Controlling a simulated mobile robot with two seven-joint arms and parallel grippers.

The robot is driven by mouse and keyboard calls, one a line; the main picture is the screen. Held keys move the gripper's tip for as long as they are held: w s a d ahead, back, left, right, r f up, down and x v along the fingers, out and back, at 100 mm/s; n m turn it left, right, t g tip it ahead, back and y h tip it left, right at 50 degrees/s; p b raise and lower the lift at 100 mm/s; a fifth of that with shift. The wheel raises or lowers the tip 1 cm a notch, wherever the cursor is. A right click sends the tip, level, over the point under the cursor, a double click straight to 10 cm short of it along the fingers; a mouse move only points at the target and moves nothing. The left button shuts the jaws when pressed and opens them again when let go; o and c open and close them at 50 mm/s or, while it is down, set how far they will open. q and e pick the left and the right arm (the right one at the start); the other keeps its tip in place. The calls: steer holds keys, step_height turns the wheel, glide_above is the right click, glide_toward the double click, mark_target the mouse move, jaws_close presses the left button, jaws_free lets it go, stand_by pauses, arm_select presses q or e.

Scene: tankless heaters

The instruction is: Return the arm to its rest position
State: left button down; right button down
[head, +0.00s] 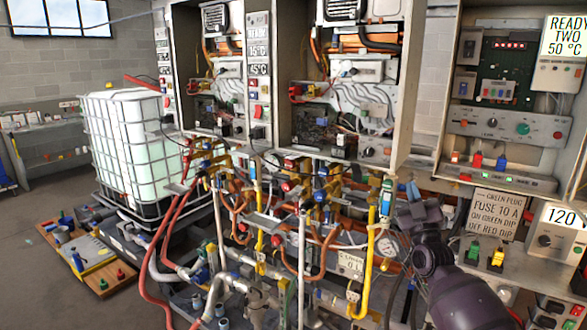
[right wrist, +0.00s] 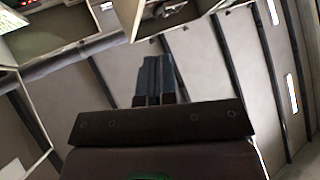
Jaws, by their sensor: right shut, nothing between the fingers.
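My right arm comes in from the lower right of the head view. Its right gripper (head: 408,190) points upward in front of the lower edge of the middle open cabinet, near the pipes. In the right wrist view the two dark fingers (right wrist: 155,72) are together, with nothing seen between them. The ceiling shows beyond the fingers. My left gripper is in neither view.
Open heater cabinets (head: 350,75) with pipes and valves below stand close ahead. A panel (head: 507,125) with lights and a sign (head: 494,212) are to the right. A white caged tank (head: 125,145) stands left, with open floor (head: 40,255) beside it.

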steer(key=w+f+m+g+h, duration=0.2)
steer(key=w+f+m+g, duration=0.15)
steer(key=f+g, duration=0.65)
steer(key=s+f+b, duration=0.1)
steer(key=s+f, duration=1.1)
steer(key=f, duration=0.4)
steer(key=s+f+m+g, duration=0.1)
steer(key=s+f, duration=0.4)
steer(key=s, duration=0.6)
steer(key=s+f+m+g+b, duration=0.1)
steer(key=s+f, duration=0.4)
steer(key=s, duration=0.6)
steer(key=s+f+m+g+b, duration=0.1)
steer(key=s+f, duration=0.4)
steer(key=s, duration=0.6)
steer(key=shift+s+a+f+g, duration=0.35)
steer(key=shift+a+g, duration=0.1)
steer(key=shift+g, duration=0.15)
